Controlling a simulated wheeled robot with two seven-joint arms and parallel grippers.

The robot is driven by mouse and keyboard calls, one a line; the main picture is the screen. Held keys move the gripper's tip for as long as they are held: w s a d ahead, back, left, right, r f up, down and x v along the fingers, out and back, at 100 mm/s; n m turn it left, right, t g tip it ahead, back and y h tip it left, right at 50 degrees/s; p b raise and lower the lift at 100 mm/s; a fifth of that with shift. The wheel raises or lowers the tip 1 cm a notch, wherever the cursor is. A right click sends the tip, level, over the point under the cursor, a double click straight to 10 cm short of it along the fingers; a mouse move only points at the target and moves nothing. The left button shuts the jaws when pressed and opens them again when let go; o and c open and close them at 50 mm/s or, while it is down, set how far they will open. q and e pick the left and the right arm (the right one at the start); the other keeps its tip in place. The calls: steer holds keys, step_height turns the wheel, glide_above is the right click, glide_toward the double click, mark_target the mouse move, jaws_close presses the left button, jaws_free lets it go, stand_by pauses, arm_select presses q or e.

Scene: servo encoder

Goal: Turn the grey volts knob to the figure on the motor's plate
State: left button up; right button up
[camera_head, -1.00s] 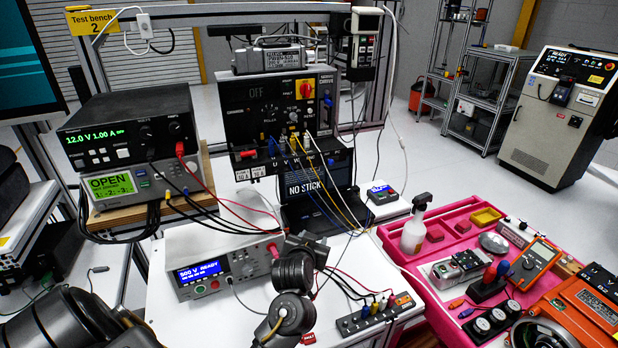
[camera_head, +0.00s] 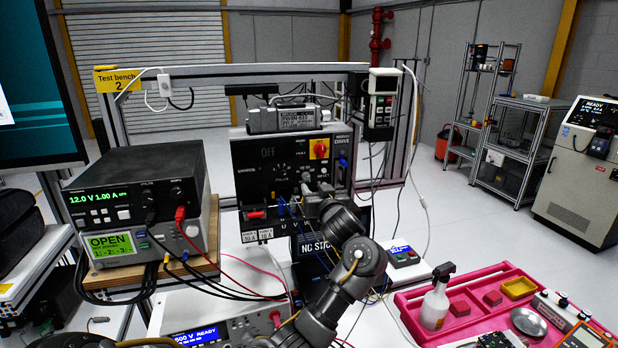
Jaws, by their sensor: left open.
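The black drive panel (camera_head: 250,180) stands upright on the bench and its display reads OFF. A small grey knob (camera_head: 306,177) sits on its front, right of a black dial knob (camera_head: 282,172); its lettering is too small to read. The grey motor (camera_head: 262,121) lies on top of the panel, with a pale printed plate (camera_head: 298,118) whose figures I cannot read surely. My left gripper (camera_head: 312,190) is open at the panel's lower right, just below the grey knob; I cannot tell whether it touches. My arm hides part of the panel's lower sockets. My right gripper is not in view.
A red and yellow switch (camera_head: 319,149) is at the panel's upper right. A power supply (camera_head: 130,195) with trailing leads stands left. Cables hang below the panel. A pink tray (camera_head: 405,305) with a spray bottle (camera_head: 436,303) is at right.

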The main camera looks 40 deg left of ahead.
mark_target(307, 177)
arm_select(q)
steer(key=p+x, duration=0.1)
steer(key=x, duration=0.5)
steer(key=shift+a+p, duration=0.15)
steer(key=shift+p, duration=0.2)
steer(key=shift+w+a, duration=0.25)
steer(key=shift+a, duration=0.15)
jaws_close()
steer(key=shift+f+n+b, duration=0.3)
steer(key=shift+n+b, duration=1.2)
steer(key=shift+b, duration=0.05)
steer(key=n+b, duration=0.3)
steer(key=shift+r+n+b, duration=0.2)
steer(key=shift+n+b, duration=0.55)
steer(key=shift+n, duration=0.15)
